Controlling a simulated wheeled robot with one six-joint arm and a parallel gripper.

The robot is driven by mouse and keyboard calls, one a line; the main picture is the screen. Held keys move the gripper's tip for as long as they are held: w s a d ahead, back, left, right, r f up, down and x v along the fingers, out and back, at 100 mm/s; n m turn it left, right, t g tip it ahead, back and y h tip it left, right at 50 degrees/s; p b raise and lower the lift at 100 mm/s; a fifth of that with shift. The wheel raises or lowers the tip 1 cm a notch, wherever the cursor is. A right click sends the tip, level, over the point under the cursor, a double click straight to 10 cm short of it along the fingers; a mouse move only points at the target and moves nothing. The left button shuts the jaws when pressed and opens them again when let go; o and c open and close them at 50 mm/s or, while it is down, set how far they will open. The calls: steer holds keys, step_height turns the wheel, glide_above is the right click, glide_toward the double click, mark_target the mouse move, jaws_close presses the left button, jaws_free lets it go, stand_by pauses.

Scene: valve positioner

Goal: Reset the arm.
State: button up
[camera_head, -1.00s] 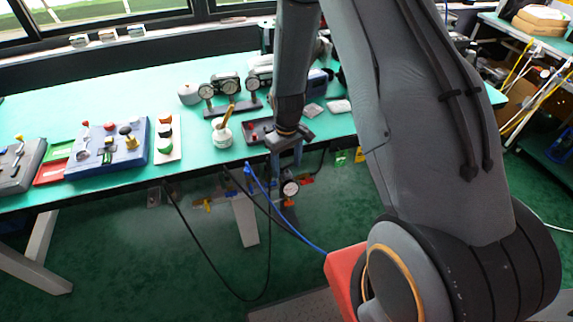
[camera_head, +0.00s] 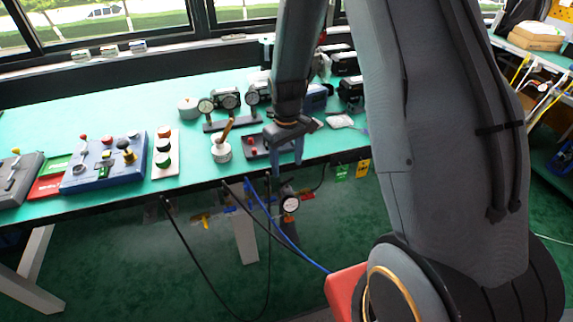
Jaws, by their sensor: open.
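My arm reaches down from the top of the head view, in front of the green workbench (camera_head: 120,105). My gripper (camera_head: 287,160) hangs at the bench's front edge, beside a dark tray with red parts (camera_head: 253,146). Its fingers point down and look apart, with nothing seen between them. Just below it, under the bench edge, is a round white-faced gauge (camera_head: 291,204) among small fittings, partly dim. Whether the fingers touch anything there cannot be told.
A blue control box (camera_head: 103,163), a button panel (camera_head: 164,152), a pot with a brush (camera_head: 221,150) and a gauge stand (camera_head: 228,103) stand on the bench. Black and blue hoses (camera_head: 268,228) hang below the edge. Green floor lies open in front.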

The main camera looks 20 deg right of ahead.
stand_by(0.3)
steer(key=s+r+m+t, duration=0.1)
steer(key=s+r+m, duration=0.3)
steer(key=s+r, duration=1)
steer(key=s, duration=0.3)
steer(key=shift+s+a, duration=0.2)
stand_by(2.0)
